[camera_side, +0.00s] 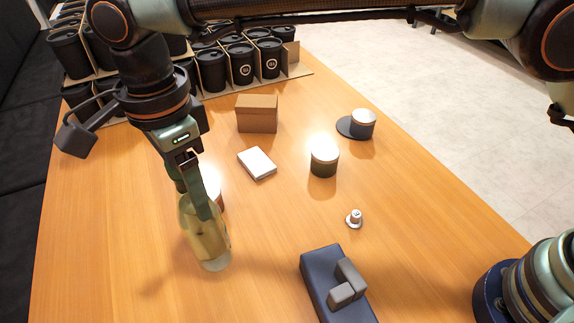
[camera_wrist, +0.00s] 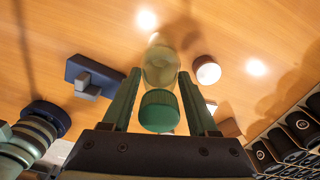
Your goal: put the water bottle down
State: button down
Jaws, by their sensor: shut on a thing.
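The water bottle (camera_side: 206,240) is clear with a yellowish tint and stands nearly upright, slightly tilted, at the left of the side view. My gripper (camera_side: 196,203) is shut on it from above, with green fingers on both sides of its upper part. In the wrist view the bottle (camera_wrist: 160,66) and its green cap (camera_wrist: 159,110) lie between the two fingers of my gripper (camera_wrist: 160,78). The bottle's base is over the wooden table (camera_side: 110,235). I cannot tell whether it touches the wood.
A round-topped container (camera_side: 213,184) stands close behind the bottle, partly hidden. A white box (camera_side: 257,163), cardboard box (camera_side: 257,113), dark jar (camera_side: 324,161), small capped item (camera_side: 354,219) and blue block (camera_side: 322,271) stand to the right. Black canisters (camera_side: 240,64) fill the back. The front left is clear.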

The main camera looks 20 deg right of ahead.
jog(key=shift+f, duration=2.1)
jog(key=shift+c, duration=0.8)
grip_release()
jog(key=shift+f, duration=0.15)
